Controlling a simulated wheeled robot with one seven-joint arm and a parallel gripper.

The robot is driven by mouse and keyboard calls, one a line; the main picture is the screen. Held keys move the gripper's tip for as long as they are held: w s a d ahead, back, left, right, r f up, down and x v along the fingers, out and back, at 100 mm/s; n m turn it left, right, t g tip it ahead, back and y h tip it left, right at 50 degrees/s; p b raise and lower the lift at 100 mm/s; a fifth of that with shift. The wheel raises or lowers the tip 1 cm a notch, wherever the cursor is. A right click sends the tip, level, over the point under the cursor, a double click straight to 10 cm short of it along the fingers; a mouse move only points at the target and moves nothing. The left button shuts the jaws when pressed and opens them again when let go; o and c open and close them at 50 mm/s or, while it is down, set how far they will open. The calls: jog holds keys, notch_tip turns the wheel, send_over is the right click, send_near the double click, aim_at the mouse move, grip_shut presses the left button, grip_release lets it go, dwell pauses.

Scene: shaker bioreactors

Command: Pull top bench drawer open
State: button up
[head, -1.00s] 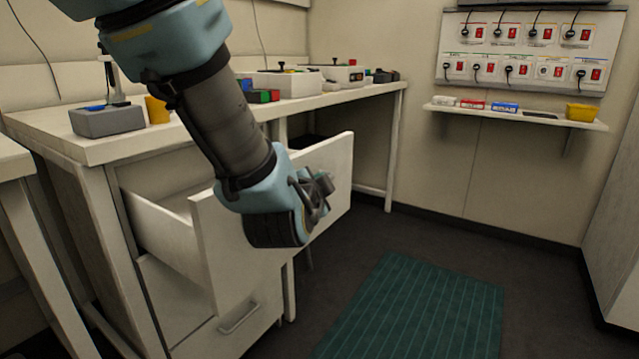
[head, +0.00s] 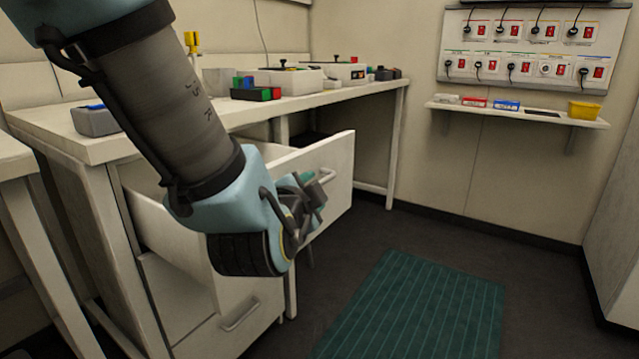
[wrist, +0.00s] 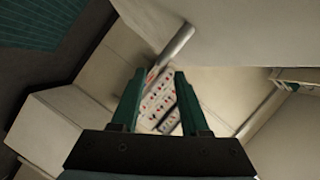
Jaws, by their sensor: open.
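The top bench drawer (head: 340,159) is pulled well out from the white bench, its front panel standing clear of the cabinet. The end of its bar handle (head: 327,175) shows just past my gripper (head: 316,190), which is in front of the panel. My arm hides part of the drawer. In the wrist view, the two green fingers of my gripper (wrist: 157,74) are apart with nothing held between them. The handle (wrist: 177,45) lies beyond the fingertips, beside the pale drawer front (wrist: 230,32).
A lower drawer with its own handle (head: 240,315) is shut below. Coloured blocks (head: 255,93) and boxes stand on the bench top (head: 225,117). A green mat (head: 415,305) lies on open floor at the right. A wall shelf (head: 520,115) holds small boxes.

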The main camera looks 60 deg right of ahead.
jog(key=v, duration=0.3)
jog(key=shift+a+r, duration=0.1)
jog(key=shift+a, duration=0.2)
dwell(0.3)
